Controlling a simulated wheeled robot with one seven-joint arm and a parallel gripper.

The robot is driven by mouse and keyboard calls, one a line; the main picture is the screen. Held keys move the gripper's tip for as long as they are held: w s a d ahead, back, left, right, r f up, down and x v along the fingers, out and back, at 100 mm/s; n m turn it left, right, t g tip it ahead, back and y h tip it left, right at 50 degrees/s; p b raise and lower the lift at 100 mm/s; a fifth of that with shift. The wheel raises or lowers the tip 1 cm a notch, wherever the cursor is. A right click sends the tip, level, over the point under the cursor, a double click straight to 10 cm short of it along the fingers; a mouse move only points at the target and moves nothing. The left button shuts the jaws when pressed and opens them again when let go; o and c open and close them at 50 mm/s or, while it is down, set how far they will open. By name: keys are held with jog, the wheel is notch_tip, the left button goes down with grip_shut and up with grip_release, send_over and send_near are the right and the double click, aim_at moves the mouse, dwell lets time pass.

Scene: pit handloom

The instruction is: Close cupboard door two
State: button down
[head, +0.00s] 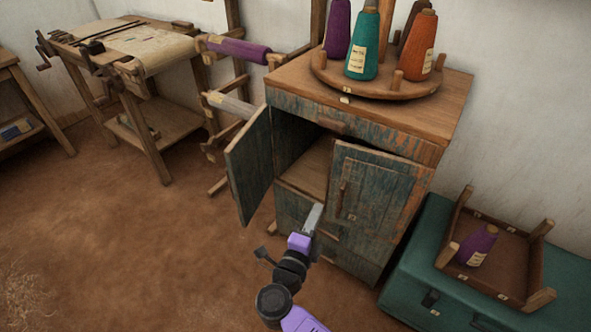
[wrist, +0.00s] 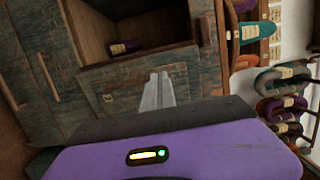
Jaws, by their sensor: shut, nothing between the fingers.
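The worn blue-green cupboard (head: 425,150) stands in the middle of the head view. Its left door (head: 249,165) is swung wide open, with the inside showing beside it. Its right door (head: 372,188) stands a little ajar, with a dark gap along its top edge. I cannot tell from a label which is door two. My gripper (head: 314,212) is shut and empty, in front of the cupboard near the right door's lower left edge. Whether it touches the door is unclear. In the wrist view the shut fingers (wrist: 158,91) lie before weathered panels and an open compartment (wrist: 140,28).
A round tray (head: 375,88) with several yarn cones stands on the cupboard. A green trunk (head: 415,275) carrying an upturned stool (head: 492,291) is close on the right. A loom (head: 150,45) stands at the back left.

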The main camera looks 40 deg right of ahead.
jog(key=g+b, duration=0.1)
jog(key=b, duration=0.2)
send_near(335, 170)
jog(key=shift+m, duration=0.3)
jog(key=x, duration=0.6)
jog(key=shift+s+d+f, duration=0.15)
jog(key=shift+s+f, duration=0.15)
jog(key=shift+w+d+r, duration=0.1)
jog(key=shift+w+d, duration=0.15)
jog(key=shift+d, duration=0.1)
jog(key=shift+w+d+h, duration=0.3)
jog(key=shift+m+g+h, duration=0.3)
jog(key=shift+m+g, duration=0.3)
jog(key=shift+g, duration=0.2)
jog(key=b+x, duration=0.1)
jog(key=x, duration=0.1)
jog(key=b+x, duration=0.1)
jog(key=x, duration=0.1)
jog(key=shift+w+a, duration=0.1)
jog(key=shift+w, duration=0.2)
jog(key=shift+w+r, duration=0.1)
jog(key=shift+w, duration=0.05)
jog(key=shift+r, duration=0.1)
